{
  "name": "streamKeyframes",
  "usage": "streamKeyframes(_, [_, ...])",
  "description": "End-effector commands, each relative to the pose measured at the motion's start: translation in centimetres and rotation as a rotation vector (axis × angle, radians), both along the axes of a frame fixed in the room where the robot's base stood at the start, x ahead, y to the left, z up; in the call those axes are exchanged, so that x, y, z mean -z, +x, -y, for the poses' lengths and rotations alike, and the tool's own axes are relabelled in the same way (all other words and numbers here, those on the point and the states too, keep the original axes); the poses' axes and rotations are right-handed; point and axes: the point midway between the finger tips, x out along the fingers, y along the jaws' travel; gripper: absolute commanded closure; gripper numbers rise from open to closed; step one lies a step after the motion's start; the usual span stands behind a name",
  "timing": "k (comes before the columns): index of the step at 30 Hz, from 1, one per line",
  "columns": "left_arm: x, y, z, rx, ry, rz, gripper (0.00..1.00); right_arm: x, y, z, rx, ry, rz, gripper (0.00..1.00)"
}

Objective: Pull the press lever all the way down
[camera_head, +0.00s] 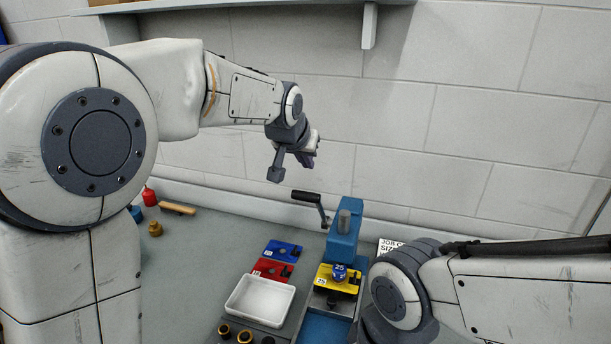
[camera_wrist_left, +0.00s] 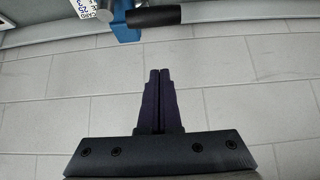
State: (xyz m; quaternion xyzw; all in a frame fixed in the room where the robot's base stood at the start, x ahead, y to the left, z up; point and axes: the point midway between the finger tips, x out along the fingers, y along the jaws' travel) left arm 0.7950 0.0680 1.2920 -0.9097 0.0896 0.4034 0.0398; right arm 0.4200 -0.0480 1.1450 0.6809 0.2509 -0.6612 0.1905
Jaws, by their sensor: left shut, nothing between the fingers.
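The press (camera_head: 342,243) is a blue column with a grey ram on the bench. Its lever (camera_head: 307,197) has a black grip that sticks out to the left near the top, roughly level. In the left wrist view the lever's dark grip (camera_wrist_left: 153,16) and a bit of the blue press (camera_wrist_left: 122,31) show at the top edge. My left gripper (camera_head: 310,160) is above the lever, apart from it. Its dark fingers (camera_wrist_left: 159,74) are shut together and empty. My right arm comes in from the right in front of the press; its gripper is not visible.
A yellow fixture (camera_head: 324,285) holding a blue piece marked 25 (camera_head: 339,271) sits at the press. Blue (camera_head: 280,250) and red (camera_head: 268,269) plates and a white tray (camera_head: 262,299) lie left of it. A block wall (camera_head: 470,120) stands behind.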

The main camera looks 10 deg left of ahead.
Motion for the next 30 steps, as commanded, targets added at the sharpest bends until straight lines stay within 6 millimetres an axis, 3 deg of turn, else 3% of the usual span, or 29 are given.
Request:
streamKeyframes(2, [1.1,1.1,0.2,0.0,0.001,-0.005,1.0,-0.8,0.0,0.0,0.0,0.0,0.0,0.33])
streamKeyframes(10, [3.9,-0.8,-0.2,-0.001,0.0,-0.002,1.0,-1.4,0.0,0.0,0.001,0.0,0.0,0.33])
streamKeyframes(30, [4.9,-0.9,0.3,0.008,-0.003,0.012,1.0,-0.7,0.0,0.0,0.001,0.0,0.0,0.33])
